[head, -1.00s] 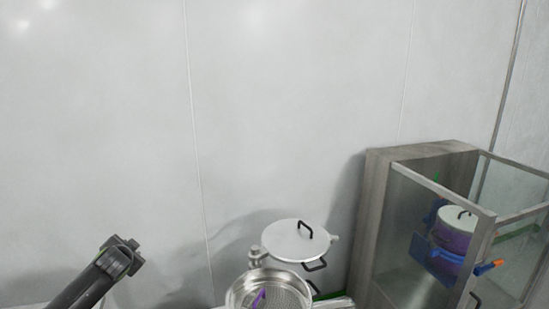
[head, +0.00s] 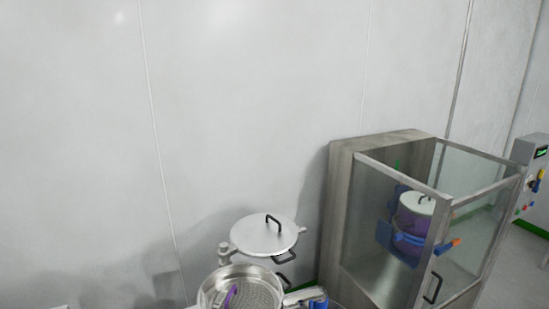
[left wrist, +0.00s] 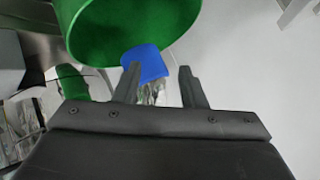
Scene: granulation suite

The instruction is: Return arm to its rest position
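My left gripper (left wrist: 157,84) shows in the left wrist view with its two dark fingers apart and nothing between them. A blue piece (left wrist: 145,63) and a large green round body (left wrist: 125,25) show beyond the fingertips. I cannot tell whether either finger touches them. Neither gripper shows in the head view now.
A metal sieve pan (head: 240,289) with a purple item in it sits at the bottom middle. A round lid (head: 262,235) with black handles is behind it. A glass-sided cabinet (head: 341,215) holding a purple vessel (head: 408,222) stands right. A control box (head: 528,165) is far right.

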